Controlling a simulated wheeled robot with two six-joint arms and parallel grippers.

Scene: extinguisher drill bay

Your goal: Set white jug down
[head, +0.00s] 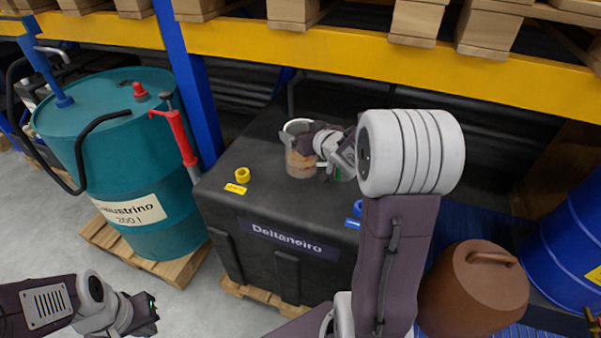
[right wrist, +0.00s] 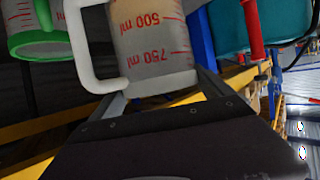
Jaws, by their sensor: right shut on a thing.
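The white jug (head: 299,160), clear with a white rim and red marks, is over the top of the black tank (head: 230,205) in the head view. Its lower part looks brownish. The right wrist view shows the jug upside down (right wrist: 150,45), with its white handle. My right gripper (head: 312,143) is shut on the jug near its rim. I cannot tell whether its base touches the tank. A green-rimmed jug (right wrist: 42,42) stands beside it, mostly hidden by my arm in the head view. My left gripper (head: 150,312) is low at the left, away from the jugs; its fingers are unclear.
A teal drum (head: 120,160) with a red-handled pump stands left. A brown lidded pot (head: 472,290) and blue drum (head: 575,235) are right.

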